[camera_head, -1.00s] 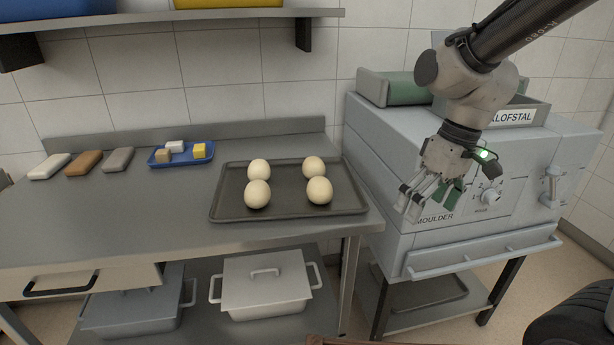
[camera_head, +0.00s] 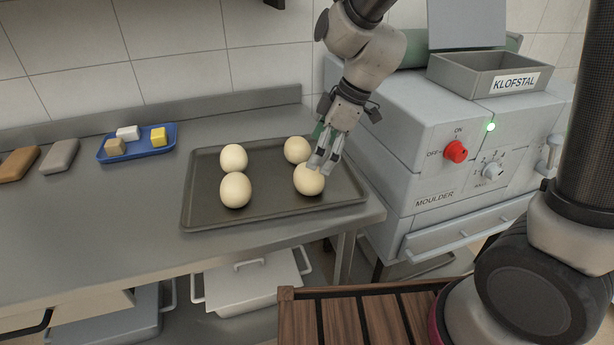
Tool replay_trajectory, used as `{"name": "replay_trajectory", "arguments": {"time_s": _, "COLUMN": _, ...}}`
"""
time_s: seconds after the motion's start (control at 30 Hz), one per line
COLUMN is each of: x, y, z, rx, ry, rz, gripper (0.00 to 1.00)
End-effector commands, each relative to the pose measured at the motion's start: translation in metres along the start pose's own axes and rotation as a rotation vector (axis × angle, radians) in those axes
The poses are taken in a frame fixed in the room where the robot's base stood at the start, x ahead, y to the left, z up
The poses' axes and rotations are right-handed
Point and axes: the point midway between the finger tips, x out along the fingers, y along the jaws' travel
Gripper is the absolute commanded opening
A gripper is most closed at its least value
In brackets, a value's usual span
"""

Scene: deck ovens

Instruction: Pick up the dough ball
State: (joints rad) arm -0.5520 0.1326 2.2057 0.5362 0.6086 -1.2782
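Several pale dough balls sit on a dark baking tray (camera_head: 270,210) on the steel table. The front right dough ball (camera_head: 308,181) is right under my gripper (camera_head: 324,164). The front left ball (camera_head: 235,190), back left ball (camera_head: 233,158) and back right ball (camera_head: 297,149) stand apart from it. My gripper points down, with its fingertips over the upper right of the front right ball. The fingers overlap the ball in this view, so I cannot tell whether they touch it or how far apart they are.
The grey moulder machine (camera_head: 420,150) stands close at the right of the table. A blue tray (camera_head: 138,146) with small blocks lies at the left. A wooden slatted surface (camera_head: 335,325) is at the front, below table height.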

Motion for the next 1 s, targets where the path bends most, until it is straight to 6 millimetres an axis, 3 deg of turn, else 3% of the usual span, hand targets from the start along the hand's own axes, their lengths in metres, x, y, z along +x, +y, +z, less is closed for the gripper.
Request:
{"name": "replay_trajectory", "arguments": {"time_s": 0.5, "x": 0.070, "y": 0.001, "z": 0.002, "rx": -0.002, "ry": -0.003, "rz": -0.003, "gripper": 0.97}}
{"name": "replay_trajectory", "arguments": {"time_s": 0.8, "x": 0.075, "y": 0.001, "z": 0.002, "rx": -0.003, "ry": -0.001, "rz": -0.001, "gripper": 0.97}}
{"name": "replay_trajectory", "arguments": {"time_s": 1.0, "x": 0.075, "y": 0.001, "z": 0.002, "rx": -0.003, "ry": -0.001, "rz": -0.001, "gripper": 0.60}}
